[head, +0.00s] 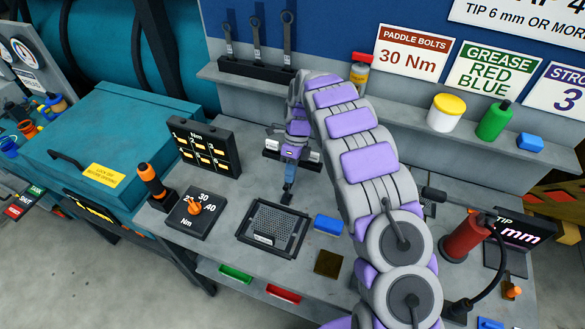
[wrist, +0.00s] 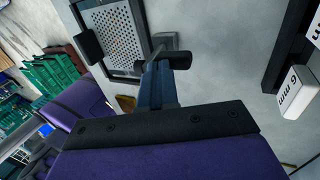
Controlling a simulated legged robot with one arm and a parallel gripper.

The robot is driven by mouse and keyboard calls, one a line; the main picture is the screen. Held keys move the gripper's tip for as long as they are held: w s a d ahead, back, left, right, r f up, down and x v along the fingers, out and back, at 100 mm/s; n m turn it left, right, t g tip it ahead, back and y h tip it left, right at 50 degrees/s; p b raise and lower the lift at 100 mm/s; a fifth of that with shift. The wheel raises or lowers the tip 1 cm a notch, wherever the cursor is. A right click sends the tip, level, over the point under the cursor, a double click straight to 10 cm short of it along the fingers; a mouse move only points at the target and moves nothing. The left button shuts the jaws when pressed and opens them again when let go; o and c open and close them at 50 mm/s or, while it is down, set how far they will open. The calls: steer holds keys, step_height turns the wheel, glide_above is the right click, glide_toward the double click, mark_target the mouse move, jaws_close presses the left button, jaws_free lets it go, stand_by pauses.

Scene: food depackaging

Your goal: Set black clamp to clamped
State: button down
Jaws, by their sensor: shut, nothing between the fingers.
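A black-framed fixture with a perforated grey plate (head: 275,221) lies on the grey bench, just in front of my gripper. In the wrist view the plate (wrist: 117,36) is at the upper left. A black block (wrist: 88,44) sits on its frame edge; I cannot tell for sure that it is the black clamp, nor its setting. My gripper (head: 287,197) points down at the fixture's back edge, with its fingers together and empty. In the wrist view my gripper (wrist: 163,68) reaches up beside the plate's right edge, near a grey metal piece. Whether they touch is unclear.
A torque dial (head: 194,212) and a black rack (head: 206,147) stand left of the fixture. A blue block (head: 328,224) and a brown square (head: 328,263) lie right of it. A red cylinder (head: 466,240) stands farther right.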

mark_target(286, 188)
steer(key=shift+s, duration=0.35)
steer(key=shift+s+a+r+t+h, duration=0.1)
steer(key=shift+s+a+t+h, duration=0.2)
steer(key=shift+s+t, duration=0.4)
stand_by(0.5)
steer(key=shift+r+t, duration=0.1)
steer(key=shift+t, duration=0.2)
steer(key=shift+s+a+t+h, duration=0.2)
steer(key=shift+s+t+h, duration=0.05)
steer(key=shift+s+t, duration=0.3)
steer(key=shift+s+a+t+h, duration=0.15)
steer(key=shift+s+t+h, duration=0.1)
steer(key=shift+s+t, duration=0.3)
steer(key=t, duration=0.1)
steer(key=s+t+h+b, duration=0.1)
steer(key=s+a+f+t+b, duration=0.1)
steer(key=t, duration=0.1)
steer(key=shift+s+f, duration=0.1)
steer(key=shift+s, duration=0.15)
steer(key=s+t+b, duration=0.1)
steer(key=f+t+h+b, duration=0.1)
steer(key=t+b, duration=0.1)
steer(key=shift+s+a+f, duration=0.25)
steer(key=shift+s+a, duration=0.15)
steer(key=shift+s+a+f+h+b, duration=0.15)
steer(key=shift+s+f+h+b, duration=0.15)
steer(key=shift+s+f+b, duration=0.6)
steer(key=shift+s+a+f+b, duration=0.15)
steer(key=shift+a+f+b, duration=0.1)
steer(key=shift+f+b, duration=0.45)
